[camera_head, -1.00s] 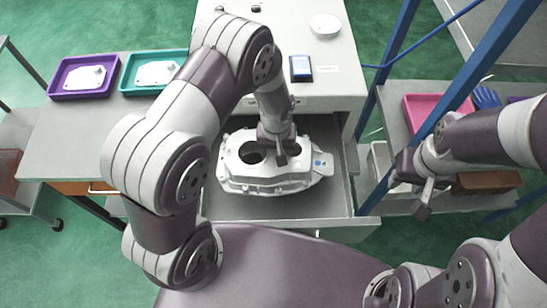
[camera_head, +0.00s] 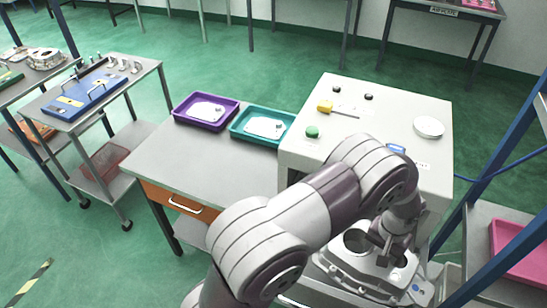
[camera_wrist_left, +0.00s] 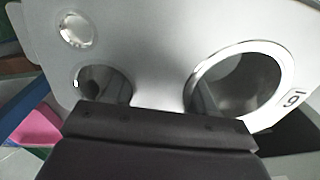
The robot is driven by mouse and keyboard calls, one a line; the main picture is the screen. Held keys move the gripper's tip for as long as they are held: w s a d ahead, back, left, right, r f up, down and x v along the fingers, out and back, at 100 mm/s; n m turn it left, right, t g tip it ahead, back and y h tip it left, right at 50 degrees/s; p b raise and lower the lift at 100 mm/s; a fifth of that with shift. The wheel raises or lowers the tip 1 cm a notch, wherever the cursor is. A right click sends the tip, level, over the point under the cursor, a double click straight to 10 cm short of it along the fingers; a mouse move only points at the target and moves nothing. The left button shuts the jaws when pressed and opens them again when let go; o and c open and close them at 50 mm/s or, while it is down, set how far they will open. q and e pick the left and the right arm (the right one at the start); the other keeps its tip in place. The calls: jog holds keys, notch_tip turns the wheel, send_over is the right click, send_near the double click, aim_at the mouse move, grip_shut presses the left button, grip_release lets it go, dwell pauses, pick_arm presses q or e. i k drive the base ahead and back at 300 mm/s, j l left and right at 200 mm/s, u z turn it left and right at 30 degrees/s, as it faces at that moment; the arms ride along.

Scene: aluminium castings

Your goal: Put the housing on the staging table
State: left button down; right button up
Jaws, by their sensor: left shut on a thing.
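The housing (camera_head: 352,278) is a pale aluminium casting with large round holes, at the lower right of the head view in front of the white machine. My left gripper (camera_head: 384,250) reaches down to it from above and is shut on it. In the left wrist view the grey face of the housing (camera_wrist_left: 155,60) fills most of the picture, with dark finger parts across the bottom; the fingertips' contact is hidden. A grey table (camera_head: 165,158) with an orange drawer stands left of the machine and may be the staging table. My right gripper is out of view.
A purple tray (camera_head: 181,118) and a teal tray (camera_head: 236,136), each with a pale part, lie along the grey table's back edge; its front is clear. The white machine (camera_head: 395,110) has buttons on top. A cart (camera_head: 60,125) with a blue case stands far left. Blue posts (camera_head: 500,170) rise at right.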

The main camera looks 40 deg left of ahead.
aim_at(203, 164)
jog(key=k+j, duration=0.1)
jog(key=j, duration=0.35)
jog(key=k+j, duration=0.1)
jog(key=j, duration=0.8)
jog(key=k+j, duration=0.15)
jog(key=j, duration=0.35)
jog(key=k+j, duration=0.1)
jog(key=j, duration=0.35)
jog(key=k+j, duration=0.1)
jog(key=j, duration=1)
jog(key=i, duration=0.7)
